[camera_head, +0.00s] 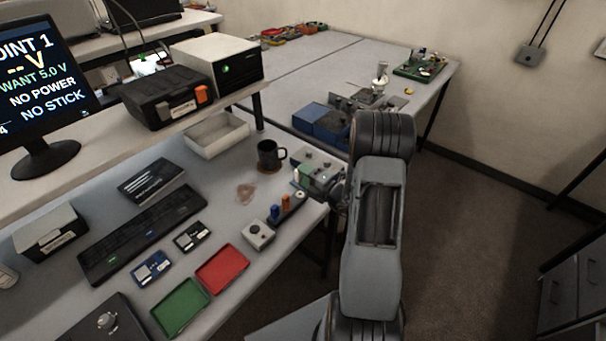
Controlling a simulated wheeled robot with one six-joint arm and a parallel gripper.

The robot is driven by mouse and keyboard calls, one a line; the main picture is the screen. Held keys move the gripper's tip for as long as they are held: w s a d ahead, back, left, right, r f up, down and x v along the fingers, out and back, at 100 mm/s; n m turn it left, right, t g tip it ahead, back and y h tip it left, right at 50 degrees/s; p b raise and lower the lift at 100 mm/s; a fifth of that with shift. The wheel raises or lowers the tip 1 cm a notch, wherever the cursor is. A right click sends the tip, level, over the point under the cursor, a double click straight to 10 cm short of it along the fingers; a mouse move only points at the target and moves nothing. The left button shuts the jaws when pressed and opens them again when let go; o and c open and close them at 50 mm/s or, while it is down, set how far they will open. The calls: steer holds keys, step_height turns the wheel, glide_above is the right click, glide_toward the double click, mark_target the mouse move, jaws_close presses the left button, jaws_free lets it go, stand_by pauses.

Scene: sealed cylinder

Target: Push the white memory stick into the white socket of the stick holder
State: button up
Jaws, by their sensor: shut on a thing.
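The stick holder (287,208) is a dark, narrow block near the right edge of the near bench. A blue stick (274,211) and an orange stick (286,201) stand upright in it. My gripper (300,187) is over the holder's far right end, shut on the white memory stick (299,194), a small pale piece at the fingertips. The white socket is hidden at this end, and I cannot tell how deep the stick sits or whether it touches the socket.
A grey box with a knob (258,235) stands just in front of the holder. A black mug (270,156) stands behind it. Red (222,269) and green (180,307) trays lie to the left. The monitor (38,85) reads "NO POWER" and "NO STICK".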

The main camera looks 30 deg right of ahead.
mark_target(305, 196)
steer(key=shift+f, duration=0.25)
steer(key=shift+f+b, duration=2.55)
steer(key=shift+f, duration=0.15)
steer(key=shift+d+p, duration=0.15)
steer(key=shift+p, duration=0.2)
steer(key=shift+f, duration=0.2)
stand_by(0.8)
